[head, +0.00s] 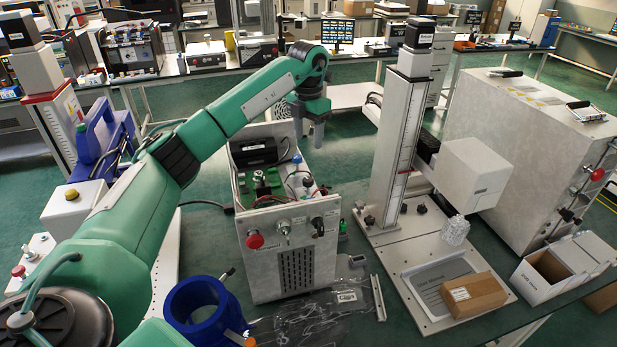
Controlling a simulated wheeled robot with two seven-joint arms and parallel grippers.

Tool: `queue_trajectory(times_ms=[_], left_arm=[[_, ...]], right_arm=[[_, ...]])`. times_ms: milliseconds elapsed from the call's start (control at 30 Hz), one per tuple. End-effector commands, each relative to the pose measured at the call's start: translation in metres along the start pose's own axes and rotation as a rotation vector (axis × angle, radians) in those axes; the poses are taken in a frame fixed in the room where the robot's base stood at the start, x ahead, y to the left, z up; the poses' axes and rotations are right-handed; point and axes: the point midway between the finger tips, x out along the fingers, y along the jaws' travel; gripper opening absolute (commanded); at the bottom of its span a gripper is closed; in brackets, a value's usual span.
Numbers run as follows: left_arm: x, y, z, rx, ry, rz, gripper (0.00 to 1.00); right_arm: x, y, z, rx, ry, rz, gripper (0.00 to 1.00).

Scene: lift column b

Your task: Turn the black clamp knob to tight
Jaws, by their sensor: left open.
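The lift column (400,140) stands upright right of centre on a pale base plate, with a black carriage and a white box-shaped head (474,172) on its right side. Small black knobs sit at the column's foot, one at the left (369,220) and one at the right (421,208). I cannot tell which black part is the clamp knob, nor how tight it is. My left gripper (309,128) is open and empty, pointing down above the back of an open control box, left of the column and apart from it. My right gripper is out of view.
The open control box (262,275) with a red button stands left of the column. A blue ring-shaped part (195,308) and a clear bag (315,320) lie in front. A large grey cabinet (520,150) stands at the right.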

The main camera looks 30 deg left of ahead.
Motion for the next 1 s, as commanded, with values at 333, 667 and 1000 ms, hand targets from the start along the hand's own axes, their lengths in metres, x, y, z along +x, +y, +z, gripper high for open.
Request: queue_trajectory(times_ms=[333, 667, 1000], left_arm=[[0.04, 0.001, -0.002, -0.002, 0.008, 0.002, 0.52], [0.105, 0.001, -0.002, -0.001, 0.006, 0.002, 0.52], [0.137, 0.001, -0.001, -0.001, 0.002, 0.002, 0.52]], right_arm=[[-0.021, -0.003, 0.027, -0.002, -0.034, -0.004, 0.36], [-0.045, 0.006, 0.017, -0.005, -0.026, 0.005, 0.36], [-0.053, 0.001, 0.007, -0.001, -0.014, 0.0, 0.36]])
